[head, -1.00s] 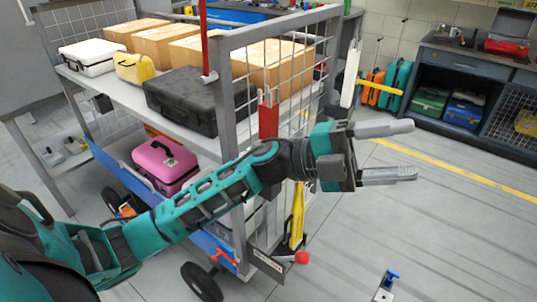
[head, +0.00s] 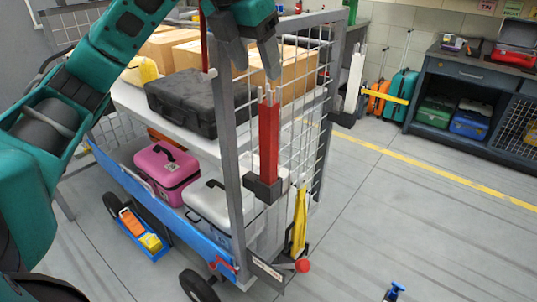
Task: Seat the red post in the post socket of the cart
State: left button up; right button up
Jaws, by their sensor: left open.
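The red post (head: 269,140) stands upright at the near right corner of the cart (head: 232,140), beside its mesh end panel. Its top has two pale prongs. Its lower end meets a dark block-shaped socket (head: 265,188) on the cart's corner; how deep it sits inside I cannot tell. My left gripper (head: 257,73) points down from the top of the view, with its fingers apart and empty. In the picture its fingertips are just above the post's top; the exact gap in depth is unclear. My right gripper is out of view.
Cardboard boxes (head: 175,47) and a black case (head: 182,103) fill the cart's upper shelf. A pink case (head: 167,172) sits below. Open floor lies to the right, before a dark workbench (head: 478,70).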

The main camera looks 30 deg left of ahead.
aim_at(271, 109)
pick_arm(q)
jog(key=x, duration=1.1)
jog(key=shift+f+b, duration=0.4)
grip_shut()
